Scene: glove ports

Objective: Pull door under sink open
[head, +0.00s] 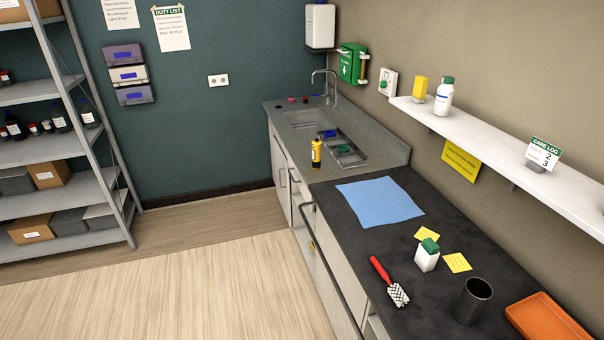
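The sink (300,119) is set in a grey counter at the far end of the right-hand wall, with a curved tap behind it. Below it, the cabinet door under the sink (280,170) is pale and seen at a steep angle. It looks closed, with a slim vertical handle (283,178) on its front. A second pale front with a handle is just nearer, partly hidden by the dark counter's edge and rail. Neither of my grippers shows in the head view.
A dark counter (350,223) runs along the right, with a blue cloth (380,201), red-handled brush (390,282), white bottle (426,259), dark cup (472,300) and orange tray (545,322). A long rail (337,270) lines its front. Shelving (70,190) stands left; the wooden floor (200,280) between is clear.

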